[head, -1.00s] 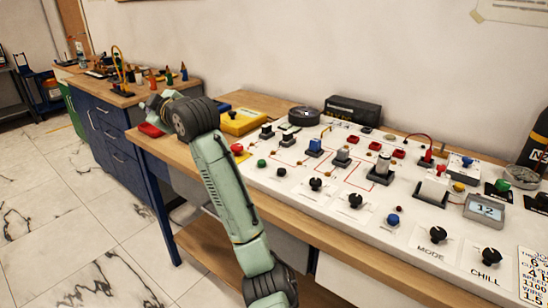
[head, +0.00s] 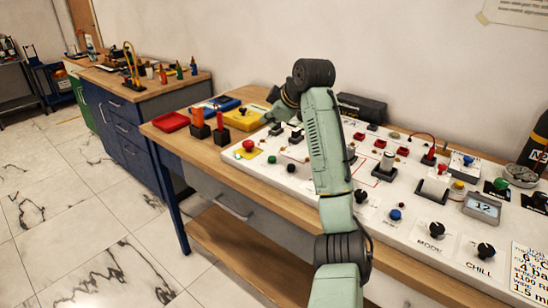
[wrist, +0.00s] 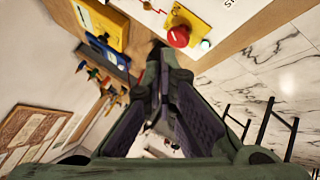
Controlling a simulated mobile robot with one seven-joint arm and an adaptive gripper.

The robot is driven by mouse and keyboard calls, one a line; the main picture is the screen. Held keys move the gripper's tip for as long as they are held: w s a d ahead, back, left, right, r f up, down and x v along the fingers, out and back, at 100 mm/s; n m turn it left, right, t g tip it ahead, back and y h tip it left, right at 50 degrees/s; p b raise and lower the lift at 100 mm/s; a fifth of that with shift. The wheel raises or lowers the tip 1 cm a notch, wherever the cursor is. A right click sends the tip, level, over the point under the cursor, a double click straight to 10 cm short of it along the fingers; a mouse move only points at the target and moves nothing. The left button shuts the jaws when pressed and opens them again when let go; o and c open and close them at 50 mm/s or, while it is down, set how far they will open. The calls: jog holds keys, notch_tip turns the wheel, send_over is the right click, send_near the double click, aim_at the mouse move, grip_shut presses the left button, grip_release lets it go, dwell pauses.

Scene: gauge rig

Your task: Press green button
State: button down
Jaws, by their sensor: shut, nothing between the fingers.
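A small green button (head: 272,159) sits on the white panel (head: 262,172) near its left end, close to a red mushroom button (head: 248,146) on a yellow plate. A second green knob (head: 502,184) stands at the panel's right side. My gripper (head: 268,117) is partly hidden behind my wrist in the head view, above the panel's back left area and apart from both green parts. In the wrist view my gripper (wrist: 160,48) has its fingers shut and empty. The red mushroom button (wrist: 178,37) is close to the fingertips in that picture.
A red tray (head: 172,122), a yellow tray (head: 243,117) and two dark-based red-topped pieces stand left of the panel. Black knobs, switches and a blue button (head: 395,214) crowd the panel. My arm hides its middle. A black box (head: 362,108) lies behind.

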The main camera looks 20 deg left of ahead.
jog(key=b, duration=0.6)
send_over(270, 159)
notch_tip(270, 159, down, 7)
jog(key=shift+w+r, duration=0.1)
jog(key=shift+r, duration=0.05)
jog(key=shift+f+b, duration=0.4)
jog(key=shift+f, duration=0.65)
jog(key=shift+f, duration=0.1)
jog(key=shift+f, duration=0.3)
jog(key=shift+f, duration=0.6)
dwell(0.8)
jog(key=shift+r, duration=0.1)
jog(key=shift+r+p, duration=0.75)
jog(key=shift+r, duration=0.15)
